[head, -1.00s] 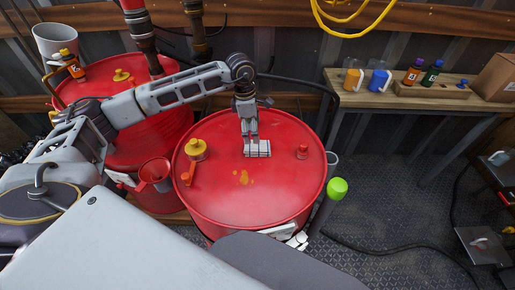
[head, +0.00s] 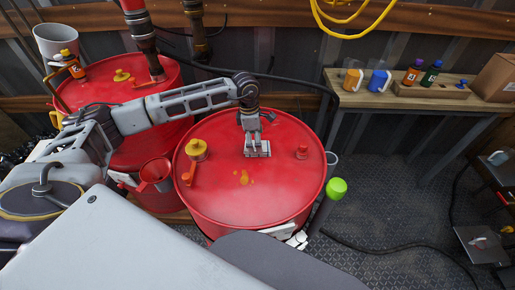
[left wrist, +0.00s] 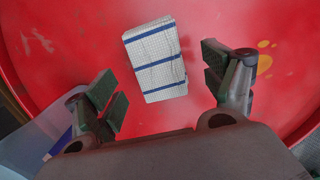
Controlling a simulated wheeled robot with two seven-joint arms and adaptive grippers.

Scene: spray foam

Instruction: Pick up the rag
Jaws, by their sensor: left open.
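The rag (left wrist: 156,62) is a folded white cloth with dark blue stripes, lying flat on the red drum top (head: 215,205). In the head view the rag (head: 262,150) is partly hidden by my left gripper (head: 252,137). My left gripper hangs from above over the rag, pointing down. In the left wrist view my left gripper (left wrist: 160,82) has its fingers spread wide, one on each side of the rag and apart from it. Nothing is between the fingers but the view of the cloth.
On the drum top are a yellow cap (head: 196,150), an orange piece (head: 188,175), a small red cap (head: 302,152) and orange stains. A wooden bench (head: 400,97) holds mugs and bottles.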

